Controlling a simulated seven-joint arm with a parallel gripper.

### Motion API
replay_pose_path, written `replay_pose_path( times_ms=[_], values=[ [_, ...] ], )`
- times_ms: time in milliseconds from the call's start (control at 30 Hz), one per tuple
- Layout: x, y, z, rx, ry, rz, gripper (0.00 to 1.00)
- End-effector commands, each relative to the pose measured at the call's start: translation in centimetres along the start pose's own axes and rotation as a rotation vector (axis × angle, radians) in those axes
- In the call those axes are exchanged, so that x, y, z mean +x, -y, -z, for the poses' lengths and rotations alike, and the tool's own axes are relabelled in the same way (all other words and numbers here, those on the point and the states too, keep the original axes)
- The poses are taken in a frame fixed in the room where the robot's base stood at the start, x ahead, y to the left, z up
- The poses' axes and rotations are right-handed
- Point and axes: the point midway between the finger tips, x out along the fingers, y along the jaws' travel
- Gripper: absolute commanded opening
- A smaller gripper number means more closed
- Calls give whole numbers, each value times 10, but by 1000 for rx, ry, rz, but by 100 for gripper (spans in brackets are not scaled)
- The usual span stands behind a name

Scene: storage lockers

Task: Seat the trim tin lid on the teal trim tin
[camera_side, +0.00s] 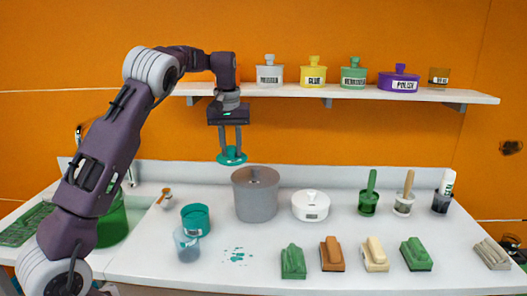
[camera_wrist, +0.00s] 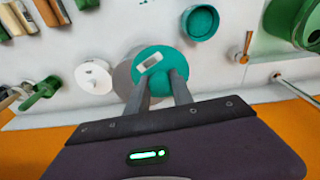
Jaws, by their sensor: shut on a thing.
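The teal trim tin (camera_side: 195,222) stands upright on the white counter at left, its top open. It also shows in the wrist view (camera_wrist: 201,22), where I look into its round mouth. My gripper (camera_side: 231,149) is shut on the teal trim tin lid (camera_side: 232,158) and holds it high above the counter, up and to the right of the tin in the side view. In the wrist view the lid (camera_wrist: 149,80) is a teal disc with a pale label, between the fingertips. The fingers hide part of it. Lid and tin are well apart.
A tall grey pot (camera_side: 255,200) stands just right of the tin, with a white lidded tin (camera_side: 310,206) beyond it. A clear cup (camera_side: 187,246) stands close in front of the tin. Teal splashes (camera_side: 237,256) mark the counter. A shelf (camera_side: 340,93) with several labelled tins hangs behind.

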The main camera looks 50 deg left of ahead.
Motion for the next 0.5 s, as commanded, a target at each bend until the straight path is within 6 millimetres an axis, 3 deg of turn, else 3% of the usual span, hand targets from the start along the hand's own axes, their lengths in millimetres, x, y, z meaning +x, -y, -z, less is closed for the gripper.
replay_pose_path(
  times_ms=[100,200,500],
  values=[
    [0,43,-3,-119,1,8,0],
    [1,72,-9,-201,3,13,0],
    [9,124,-29,-357,11,21,0]
  ],
)
